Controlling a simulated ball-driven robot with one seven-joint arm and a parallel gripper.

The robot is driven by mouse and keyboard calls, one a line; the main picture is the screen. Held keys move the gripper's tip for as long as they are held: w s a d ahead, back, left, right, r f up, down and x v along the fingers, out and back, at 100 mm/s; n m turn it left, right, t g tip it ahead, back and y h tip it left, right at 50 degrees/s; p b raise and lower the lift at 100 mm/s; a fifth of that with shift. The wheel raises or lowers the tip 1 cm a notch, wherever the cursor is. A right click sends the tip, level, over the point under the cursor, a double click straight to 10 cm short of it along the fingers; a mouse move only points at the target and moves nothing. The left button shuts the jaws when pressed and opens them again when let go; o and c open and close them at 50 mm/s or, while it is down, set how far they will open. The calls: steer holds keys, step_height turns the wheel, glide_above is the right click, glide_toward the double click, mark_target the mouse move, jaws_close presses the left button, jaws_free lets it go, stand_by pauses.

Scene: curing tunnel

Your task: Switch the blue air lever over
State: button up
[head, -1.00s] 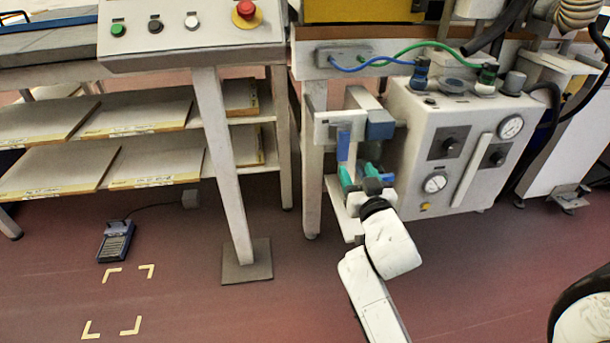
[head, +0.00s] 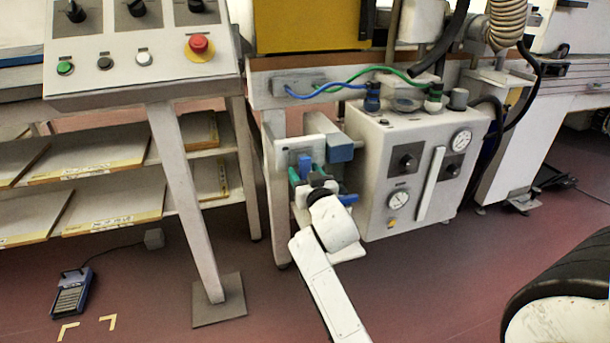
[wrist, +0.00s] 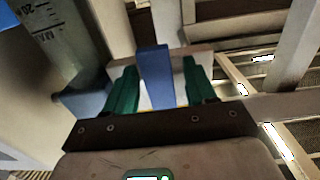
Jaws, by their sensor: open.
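The blue air lever (head: 305,166) is an upright flat blue bar on the pale bracket left of the grey air unit. In the wrist view the lever (wrist: 155,75) stands between the two green fingers of my gripper (wrist: 160,66), with a gap on each side. The fingers are open, one left and one right of the bar. In the head view my gripper (head: 306,174) is at the lever's lower part, and my wrist hides part of the bracket below.
The grey air unit (head: 415,165) with gauges and knobs stands close on the right. A blue block (head: 340,148) juts out beside the lever. The control panel's leg (head: 187,200) and shelves are to the left. A blue pedal (head: 72,292) lies on the floor.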

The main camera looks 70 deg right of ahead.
steer(key=shift+c, duration=0.3)
jaws_close()
stand_by(0.4)
